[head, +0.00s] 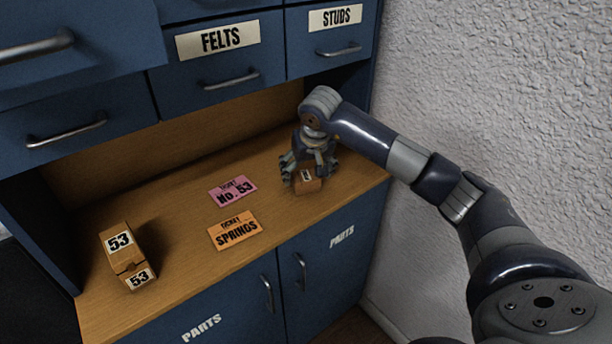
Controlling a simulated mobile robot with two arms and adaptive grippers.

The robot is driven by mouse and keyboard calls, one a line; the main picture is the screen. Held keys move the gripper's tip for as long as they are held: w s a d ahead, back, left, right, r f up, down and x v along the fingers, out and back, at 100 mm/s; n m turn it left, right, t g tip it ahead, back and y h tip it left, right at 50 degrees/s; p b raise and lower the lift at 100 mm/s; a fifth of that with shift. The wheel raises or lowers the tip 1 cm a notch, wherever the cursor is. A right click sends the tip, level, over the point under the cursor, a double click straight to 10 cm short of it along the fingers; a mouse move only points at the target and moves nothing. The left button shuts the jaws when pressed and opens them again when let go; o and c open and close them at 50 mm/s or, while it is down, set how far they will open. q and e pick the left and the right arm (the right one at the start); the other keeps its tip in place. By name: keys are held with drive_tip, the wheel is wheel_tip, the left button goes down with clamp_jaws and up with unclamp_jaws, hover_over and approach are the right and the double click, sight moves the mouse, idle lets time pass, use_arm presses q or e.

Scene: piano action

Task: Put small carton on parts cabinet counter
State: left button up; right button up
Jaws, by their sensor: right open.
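A small brown carton (307,186) with a white label rests on the wooden counter (180,225) of the blue parts cabinet, near its right end. My right gripper (308,170) is directly above the carton with its fingers spread open around the carton's upper part. Whether the fingers touch the carton cannot be told. Part of the carton's top is hidden by the gripper. My left gripper is not in view.
A brown box marked 53 (121,246) stands at the counter's left. A pink ticket (233,190) and an orange ticket (235,231) lie in the middle. Drawers overhang the back, including the FELTS drawer (220,65). A textured wall (480,80) closes the right side.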

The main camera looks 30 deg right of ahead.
drive_tip(key=v, duration=0.9)
drive_tip(key=shift+r, duration=0.2)
